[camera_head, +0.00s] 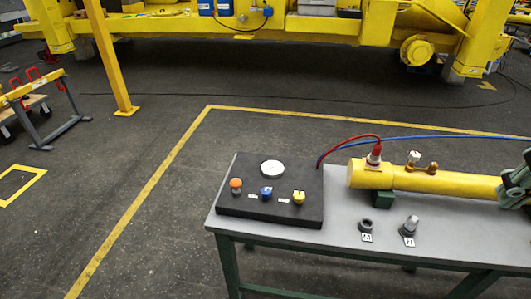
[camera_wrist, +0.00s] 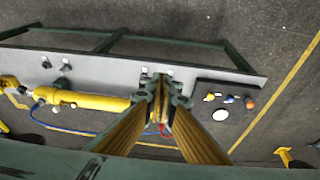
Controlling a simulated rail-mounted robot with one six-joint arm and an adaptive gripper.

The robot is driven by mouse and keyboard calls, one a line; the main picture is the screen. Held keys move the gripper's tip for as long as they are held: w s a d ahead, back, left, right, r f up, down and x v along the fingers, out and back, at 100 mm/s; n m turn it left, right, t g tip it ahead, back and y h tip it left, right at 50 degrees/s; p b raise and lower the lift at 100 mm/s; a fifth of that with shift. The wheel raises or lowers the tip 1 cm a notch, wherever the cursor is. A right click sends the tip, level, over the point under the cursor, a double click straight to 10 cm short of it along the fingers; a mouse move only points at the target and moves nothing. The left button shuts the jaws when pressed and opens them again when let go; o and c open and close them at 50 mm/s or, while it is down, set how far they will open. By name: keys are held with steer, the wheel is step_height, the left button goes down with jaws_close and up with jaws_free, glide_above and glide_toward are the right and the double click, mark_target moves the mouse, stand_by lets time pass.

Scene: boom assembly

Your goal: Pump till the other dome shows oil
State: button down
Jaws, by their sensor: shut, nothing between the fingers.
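A black control panel (camera_head: 270,210) lies on the left of the bench, with a round white gauge (camera_head: 272,168) and orange (camera_head: 236,184), blue (camera_head: 266,191) and yellow (camera_head: 299,197) knobs. A yellow cylinder (camera_head: 440,182) lies to its right. It bears a red and white fitting (camera_head: 374,155) and small brass and white fittings (camera_head: 413,158). I cannot tell which parts are the domes, or see oil. My gripper (camera_wrist: 164,80) is shut and empty in the wrist view, overlapping the cylinder (camera_wrist: 95,102) near its panel end. The panel (camera_wrist: 222,107) appears to its right.
The bench (camera_head: 350,237) also holds a dark ring (camera_head: 366,225) and a grey cap (camera_head: 410,226) beside small labels. Red and blue hoses (camera_head: 430,137) run behind the cylinder. Yellow floor lines surround the area. A large yellow machine (camera_head: 310,25) stands at the back.

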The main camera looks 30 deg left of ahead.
steer(key=w+a+n+p, duration=0.2)
steer(key=w+a+n, duration=0.1)
steer(key=w+a, duration=0.65)
steer(key=w+a+n+p, duration=0.15)
steer(key=w+a, duration=0.45)
steer(key=w, duration=0.6)
steer(key=w+a+f+n+g+p, duration=0.1)
steer(key=w+a+f+n, duration=0.25)
steer(key=a, duration=0.65)
steer(key=w+a+f+n+g+p, duration=0.1)
steer(key=w+a+f+n, duration=0.15)
steer(key=a+f, duration=0.45)
steer(key=n+g+p, duration=0.2)
steer(key=n+p, duration=0.2)
steer(key=n, duration=0.4)
glide_above(236, 180)
step_height(236, 180, down, 18)
steer(key=shift+w+r, duration=0.1)
steer(key=shift+r, duration=0.05)
steer(key=shift+f+p, duration=0.85)
steer(key=shift+f, duration=6.1)
